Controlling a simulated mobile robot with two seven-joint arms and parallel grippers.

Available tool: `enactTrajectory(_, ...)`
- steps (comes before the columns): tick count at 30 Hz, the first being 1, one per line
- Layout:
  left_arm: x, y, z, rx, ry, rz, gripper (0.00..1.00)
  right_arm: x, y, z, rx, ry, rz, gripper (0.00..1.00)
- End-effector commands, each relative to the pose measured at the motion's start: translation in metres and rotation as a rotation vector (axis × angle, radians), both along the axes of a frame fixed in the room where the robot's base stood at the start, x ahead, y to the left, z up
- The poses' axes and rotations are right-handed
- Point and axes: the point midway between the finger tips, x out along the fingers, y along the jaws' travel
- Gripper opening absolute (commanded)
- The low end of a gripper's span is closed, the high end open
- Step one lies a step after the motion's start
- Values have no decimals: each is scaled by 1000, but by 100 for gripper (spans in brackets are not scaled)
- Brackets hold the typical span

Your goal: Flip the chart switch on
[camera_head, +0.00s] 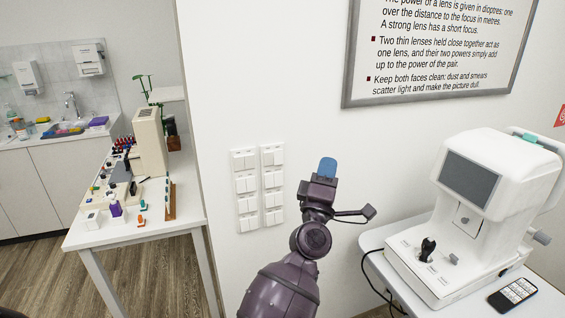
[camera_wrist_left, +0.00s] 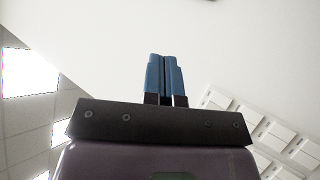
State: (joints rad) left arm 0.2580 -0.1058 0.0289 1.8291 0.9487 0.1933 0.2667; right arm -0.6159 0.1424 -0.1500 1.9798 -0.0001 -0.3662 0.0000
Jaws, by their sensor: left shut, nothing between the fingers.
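Two columns of white wall switches, the left column (camera_head: 246,183) and the right column (camera_head: 273,181), are mounted on the white wall. I cannot read any label that tells which one is the chart switch, nor whether any is on. My left gripper (camera_head: 327,167) has blue fingers and is shut and empty. In the head view it appears to the right of the switches, near the height of their upper part. In the left wrist view the blue fingers (camera_wrist_left: 166,75) are together, and the switches (camera_wrist_left: 270,133) show at the lower right. My right gripper is not in view.
A framed text board (camera_head: 435,45) hangs above. Wall around the switches is clear.

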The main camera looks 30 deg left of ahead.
Motion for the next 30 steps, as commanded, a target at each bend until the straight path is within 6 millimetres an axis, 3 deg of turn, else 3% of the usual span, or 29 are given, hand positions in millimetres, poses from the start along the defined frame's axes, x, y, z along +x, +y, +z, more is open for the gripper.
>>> enactTrajectory(3, 7, 11, 23, -249, -82, -29, 0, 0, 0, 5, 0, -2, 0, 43)
enactTrajectory(9, 17, 34, 30, -674, -181, -59, 0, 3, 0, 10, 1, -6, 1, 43)
enactTrajectory(13, 21, 50, 13, -954, -224, -55, 0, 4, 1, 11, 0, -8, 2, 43)
enactTrajectory(21, 21, 74, -53, -1480, -288, 35, 0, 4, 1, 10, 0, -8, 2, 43)
enactTrajectory(25, 17, 77, -72, -1639, -329, 79, 0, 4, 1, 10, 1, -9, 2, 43)
enactTrajectory(30, 12, 80, -78, -1707, -382, 102, 0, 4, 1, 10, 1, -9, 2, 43)
